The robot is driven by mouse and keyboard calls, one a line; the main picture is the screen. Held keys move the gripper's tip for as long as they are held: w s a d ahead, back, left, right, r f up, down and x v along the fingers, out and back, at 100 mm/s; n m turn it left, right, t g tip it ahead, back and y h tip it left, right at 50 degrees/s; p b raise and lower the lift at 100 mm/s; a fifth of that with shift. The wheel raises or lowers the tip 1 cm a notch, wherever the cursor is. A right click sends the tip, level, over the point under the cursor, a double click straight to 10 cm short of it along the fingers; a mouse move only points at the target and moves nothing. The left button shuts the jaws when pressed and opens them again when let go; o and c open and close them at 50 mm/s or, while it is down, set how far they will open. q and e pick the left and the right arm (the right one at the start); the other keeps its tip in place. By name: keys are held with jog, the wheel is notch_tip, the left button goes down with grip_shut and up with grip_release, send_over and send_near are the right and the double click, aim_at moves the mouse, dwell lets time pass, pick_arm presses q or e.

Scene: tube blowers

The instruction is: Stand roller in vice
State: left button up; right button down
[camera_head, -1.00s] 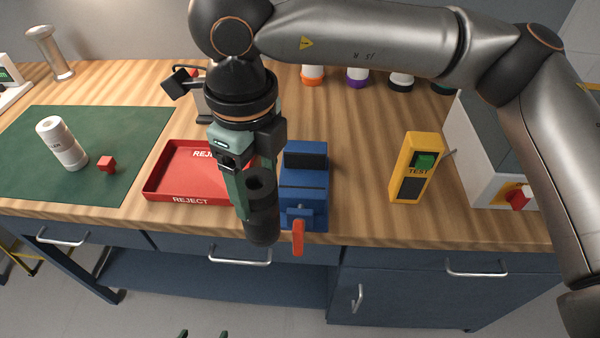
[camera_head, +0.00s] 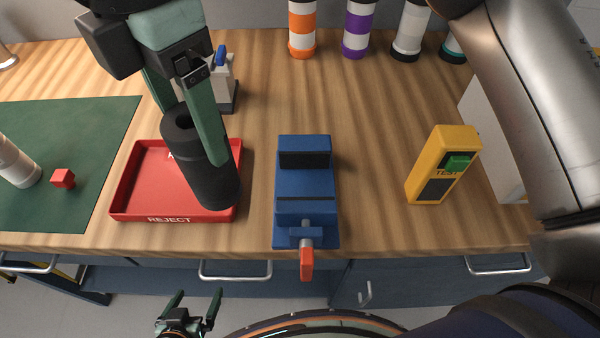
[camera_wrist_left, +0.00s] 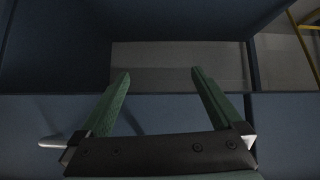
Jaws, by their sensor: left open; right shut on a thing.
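The black hollow roller (camera_head: 200,165) is held by my right gripper (camera_head: 190,130), which is shut on it. The roller is close to upright with a tilt, its open end up, in front of the red tray in the head view. The blue vice (camera_head: 306,192) stands at the bench's front edge, to the right of the roller and apart from it. Its orange handle (camera_head: 306,264) points to the front. My left gripper (camera_head: 195,298) is open and empty, below the bench edge; its spread fingers also show in the left wrist view (camera_wrist_left: 160,85).
The red REJECT tray (camera_head: 130,190) lies left of the vice. A yellow TEST box (camera_head: 442,165) stands to the right. A green mat (camera_head: 70,125) holds a red cube (camera_head: 63,179) and a white bottle (camera_head: 17,165). Several banded cylinders stand at the back. Bench around the vice is clear.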

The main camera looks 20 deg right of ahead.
jog(key=shift+w+d, duration=0.1)
jog(key=w+d+f+p, duration=0.1)
jog(key=w+d+f, duration=0.4)
jog(key=d+f, duration=0.7)
jog(key=shift+d+f+m, duration=0.3)
jog(key=shift+d+f, duration=0.1)
jog(key=shift+f, duration=0.2)
grip_release()
jog(key=shift+r, duration=0.1)
